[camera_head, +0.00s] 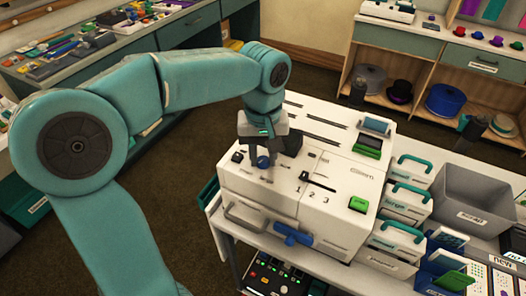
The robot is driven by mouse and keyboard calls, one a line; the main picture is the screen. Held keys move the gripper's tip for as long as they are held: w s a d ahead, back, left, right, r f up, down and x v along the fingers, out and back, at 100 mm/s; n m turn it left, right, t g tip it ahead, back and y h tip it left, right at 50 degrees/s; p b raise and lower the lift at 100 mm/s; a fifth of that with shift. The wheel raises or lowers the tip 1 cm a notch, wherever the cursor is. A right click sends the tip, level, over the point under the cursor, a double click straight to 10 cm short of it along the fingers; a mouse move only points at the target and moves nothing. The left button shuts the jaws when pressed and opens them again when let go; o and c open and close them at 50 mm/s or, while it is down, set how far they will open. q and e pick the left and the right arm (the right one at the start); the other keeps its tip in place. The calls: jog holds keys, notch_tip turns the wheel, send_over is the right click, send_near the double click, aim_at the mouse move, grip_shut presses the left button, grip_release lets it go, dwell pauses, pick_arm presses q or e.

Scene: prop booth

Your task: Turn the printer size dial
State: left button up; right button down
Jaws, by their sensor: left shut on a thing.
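The white printer (333,231) stands on a white cart, with slots in its top and a green button at its front right corner. The size dial is marked 1, 2, 3 on the top, with a dark pointer or slot beside the numbers. My left gripper (263,158) points down over the printer's top left part, shut on a small blue knob (263,162). The fingers partly hide this knob. My right gripper does not show.
Drawers with green handles (404,200) and a grey bin (471,203) stand right of the printer. A control panel (266,281) sits below it. Shelves with hats (446,101) line the back right, and a cluttered counter (88,49) the back left. Brown floor lies between.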

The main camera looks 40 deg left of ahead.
aim_at(263, 160)
pick_arm(q)
jog(key=m+p, duration=0.1)
jog(key=m, duration=0.4)
jog(key=shift+r+m, duration=0.15)
jog(key=shift+m, duration=0.15)
dwell(0.4)
jog(key=o, duration=1.1)
jog(key=shift+s, duration=0.1)
jog(key=shift+c, duration=0.2)
jog(key=shift+r, duration=0.4)
notch_tip(263, 160, up, 16)
jog(key=p, duration=0.2)
jog(key=shift+f, duration=0.2)
